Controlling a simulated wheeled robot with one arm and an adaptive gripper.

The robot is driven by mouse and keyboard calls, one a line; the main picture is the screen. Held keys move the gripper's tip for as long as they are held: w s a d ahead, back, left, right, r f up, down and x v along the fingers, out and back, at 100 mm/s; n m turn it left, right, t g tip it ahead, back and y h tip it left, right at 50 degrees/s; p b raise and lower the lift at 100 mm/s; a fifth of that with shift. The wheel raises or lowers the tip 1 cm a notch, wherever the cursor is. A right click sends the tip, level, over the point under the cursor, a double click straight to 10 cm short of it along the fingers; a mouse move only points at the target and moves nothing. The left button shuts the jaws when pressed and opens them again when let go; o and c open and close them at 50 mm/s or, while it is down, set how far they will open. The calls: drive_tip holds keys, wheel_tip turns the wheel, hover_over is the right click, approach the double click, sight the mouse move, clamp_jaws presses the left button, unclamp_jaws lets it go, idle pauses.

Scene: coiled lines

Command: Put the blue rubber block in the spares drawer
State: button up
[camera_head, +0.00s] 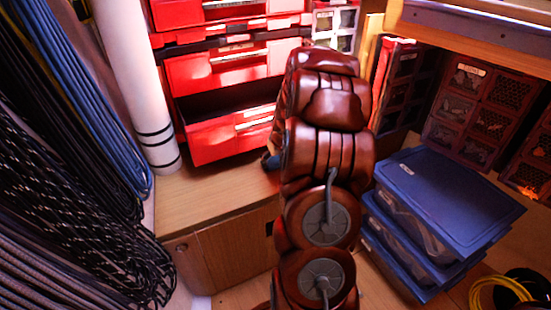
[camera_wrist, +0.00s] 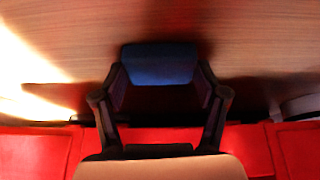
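The blue rubber block (camera_wrist: 160,62) sits between the two dark fingertips of my gripper (camera_wrist: 160,85) in the wrist view, with a finger against each side. The wooden surface lies behind it; I cannot tell whether the block touches the wood. In the head view my arm hides most of the gripper, and a small blue and dark patch shows at its left edge, low by the wooden top. A red drawer (camera_head: 212,142) stands pulled open up and left of there, its inside dark. I cannot read its label, so I cannot tell if it is the spares drawer.
More red drawers (camera_head: 238,70) stand above the open one. A white roll (camera_head: 135,80) stands left of it, beside hanging coiled lines (camera_head: 60,150). Blue-lidded boxes (camera_head: 445,190) are stacked at the right. The wooden top (camera_head: 205,200) is bare in front of the drawer.

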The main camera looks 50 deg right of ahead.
drive_tip(key=o, duration=0.4)
drive_tip(key=p+v, duration=0.3)
drive_tip(key=v, duration=0.9)
drive_tip(key=shift+a+r, duration=0.15)
drive_tip(key=shift+r, duration=0.05)
